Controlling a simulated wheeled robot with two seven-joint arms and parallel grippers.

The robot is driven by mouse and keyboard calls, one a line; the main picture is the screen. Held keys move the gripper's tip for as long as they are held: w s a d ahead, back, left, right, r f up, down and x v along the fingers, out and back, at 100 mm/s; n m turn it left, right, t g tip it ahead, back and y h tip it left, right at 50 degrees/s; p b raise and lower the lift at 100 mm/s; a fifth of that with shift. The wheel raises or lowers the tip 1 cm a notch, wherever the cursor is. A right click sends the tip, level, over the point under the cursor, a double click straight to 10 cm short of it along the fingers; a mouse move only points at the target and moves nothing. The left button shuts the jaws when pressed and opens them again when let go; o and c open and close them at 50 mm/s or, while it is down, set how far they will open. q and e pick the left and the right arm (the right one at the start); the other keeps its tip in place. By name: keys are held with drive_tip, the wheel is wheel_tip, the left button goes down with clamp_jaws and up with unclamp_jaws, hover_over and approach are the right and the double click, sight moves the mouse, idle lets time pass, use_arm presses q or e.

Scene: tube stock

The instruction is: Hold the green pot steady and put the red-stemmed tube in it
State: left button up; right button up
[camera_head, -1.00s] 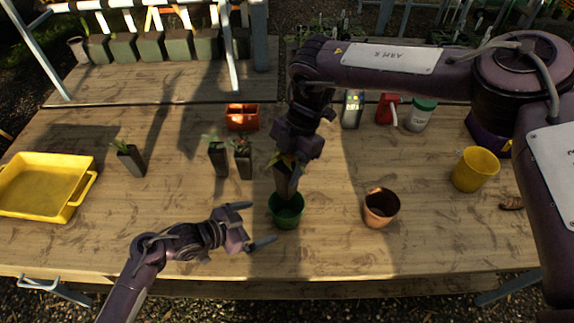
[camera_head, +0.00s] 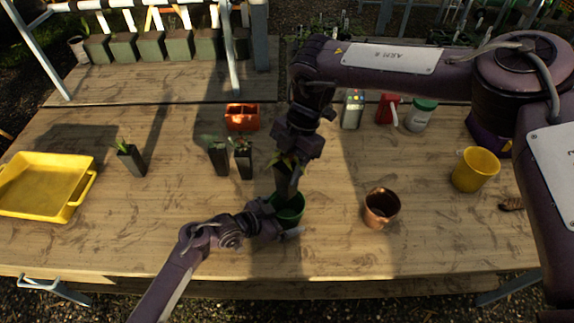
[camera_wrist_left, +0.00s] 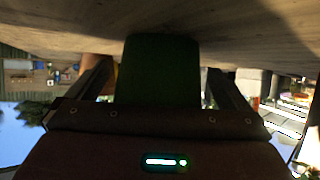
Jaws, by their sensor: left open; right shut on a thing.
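The green pot (camera_head: 291,213) stands on the wooden bench in the middle of the head view. My left gripper (camera_head: 282,216) is open low at the pot, with its fingers on either side of it. In the left wrist view the pot (camera_wrist_left: 157,70) sits between the two open fingers, with a gap on each side. My right gripper (camera_head: 290,160) is shut on a dark tube (camera_head: 286,182) with leaves at its top, held upright over the pot. The tube's lower end is at the pot's mouth; I cannot tell how deep it is. The stem colour is hidden by the gripper.
Two dark tubes with seedlings (camera_head: 243,163) stand left of my right gripper, and another (camera_head: 131,159) farther left. A copper-coloured pot (camera_head: 381,208) stands to the right, a yellow pot (camera_head: 475,170) beyond it. A yellow tray (camera_head: 42,187) lies at far left. The front left bench is clear.

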sight(287, 198)
use_arm(q)
drive_tip(key=shift+c, duration=0.3)
drive_tip(key=c, duration=0.8)
drive_tip(key=shift+o, duration=0.2)
use_arm(e)
drive_tip(key=shift+f, duration=0.15)
drive_tip(key=shift+f, duration=6.5)
drive_tip(key=o, duration=1.1)
drive_tip(key=shift+f, duration=0.1)
